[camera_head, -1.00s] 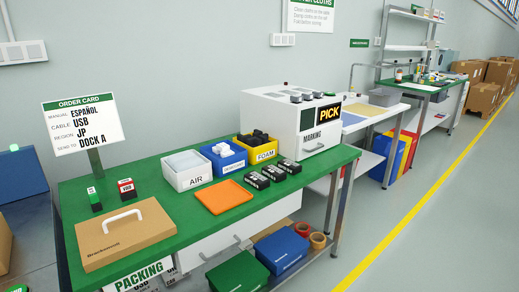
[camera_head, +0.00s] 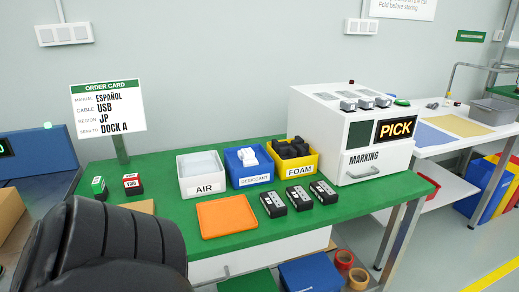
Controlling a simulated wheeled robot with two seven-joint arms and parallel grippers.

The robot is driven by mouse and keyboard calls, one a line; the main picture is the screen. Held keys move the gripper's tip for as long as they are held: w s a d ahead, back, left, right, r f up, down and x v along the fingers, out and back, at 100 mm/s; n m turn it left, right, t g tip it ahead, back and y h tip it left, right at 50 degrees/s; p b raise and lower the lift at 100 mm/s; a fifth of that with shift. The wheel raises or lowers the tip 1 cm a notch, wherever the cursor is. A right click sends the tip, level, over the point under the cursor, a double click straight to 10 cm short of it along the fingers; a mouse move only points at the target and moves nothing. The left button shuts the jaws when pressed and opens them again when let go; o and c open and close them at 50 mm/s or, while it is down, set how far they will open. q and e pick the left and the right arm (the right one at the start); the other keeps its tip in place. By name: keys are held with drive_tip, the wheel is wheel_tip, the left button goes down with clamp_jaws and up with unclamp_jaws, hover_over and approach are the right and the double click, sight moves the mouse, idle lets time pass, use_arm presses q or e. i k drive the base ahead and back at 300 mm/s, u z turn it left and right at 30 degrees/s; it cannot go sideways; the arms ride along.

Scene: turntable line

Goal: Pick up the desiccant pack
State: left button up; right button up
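White desiccant packs (camera_head: 248,156) lie in the blue bin (camera_head: 250,181), labelled DESICCANT, on the green table. The bin stands between the white AIR bin (camera_head: 204,189) and the yellow FOAM bin (camera_head: 299,171). The packs stick up around the rim, and I cannot separate each one. A large black part of mine, probably an arm link, fills the lower left. Neither gripper shows in the view.
An orange tray (camera_head: 227,216) lies in front of the bins, with black devices (camera_head: 298,198) to its right. The marking machine (camera_head: 350,135) stands at the right end. My black part hides most of the brown box at the front left.

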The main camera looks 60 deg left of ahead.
sight(248, 154)
drive_tip(key=u, duration=0.7)
drive_tip(key=i, duration=0.85)
drive_tip(key=u, duration=0.9)
